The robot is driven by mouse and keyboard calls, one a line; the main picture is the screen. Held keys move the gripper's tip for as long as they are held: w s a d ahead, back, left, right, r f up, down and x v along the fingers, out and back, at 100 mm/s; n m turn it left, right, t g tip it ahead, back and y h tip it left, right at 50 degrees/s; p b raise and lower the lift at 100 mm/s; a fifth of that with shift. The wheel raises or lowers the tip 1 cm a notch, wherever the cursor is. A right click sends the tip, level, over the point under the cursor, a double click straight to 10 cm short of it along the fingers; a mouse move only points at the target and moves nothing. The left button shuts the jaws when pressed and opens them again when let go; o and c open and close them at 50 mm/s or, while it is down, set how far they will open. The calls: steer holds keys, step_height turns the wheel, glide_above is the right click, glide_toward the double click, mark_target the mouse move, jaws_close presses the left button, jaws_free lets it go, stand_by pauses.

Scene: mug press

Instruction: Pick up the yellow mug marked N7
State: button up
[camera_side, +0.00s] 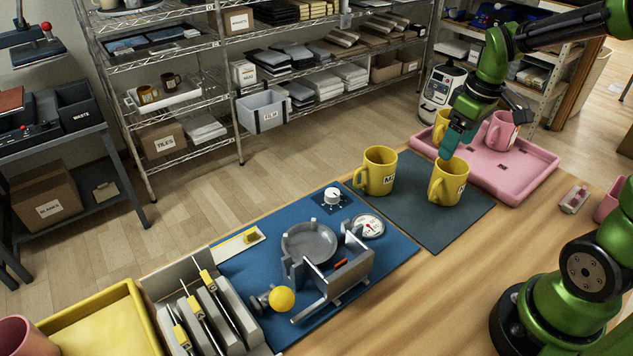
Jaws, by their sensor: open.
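The left yellow mug (377,170) has a white label that seems to start with M. The right yellow mug (447,185) has a label at its right side, too small to read. A third yellow mug (440,122) stands in the pink tray, partly hidden behind my gripper. I cannot tell which mug is marked N7. My gripper (446,155), with teal fingers, points down at the rim of the right mat mug. It is open; whether it touches the rim is unclear.
The pink tray (530,180) also holds a pink mug (499,132). A press fixture (330,275) with a yellow knob stands on a blue mat (240,280). A slotted rack (205,315) and yellow tray (95,325) are at front left.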

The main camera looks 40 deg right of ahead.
mark_target(439, 180)
steer(key=f, duration=0.3)
steer(key=w+f, duration=0.1)
steer(key=f, duration=0.5)
steer(key=shift+w+a, duration=0.1)
steer(key=shift+w, duration=0.05)
steer(key=shift+w+a+f, duration=0.1)
steer(key=shift+w+f, duration=0.05)
steer(key=shift+f, duration=1.2)
steer(key=shift+w+f, duration=0.1)
steer(key=shift+f, duration=1.2)
steer(key=shift+c, duration=0.3)
jaws_close()
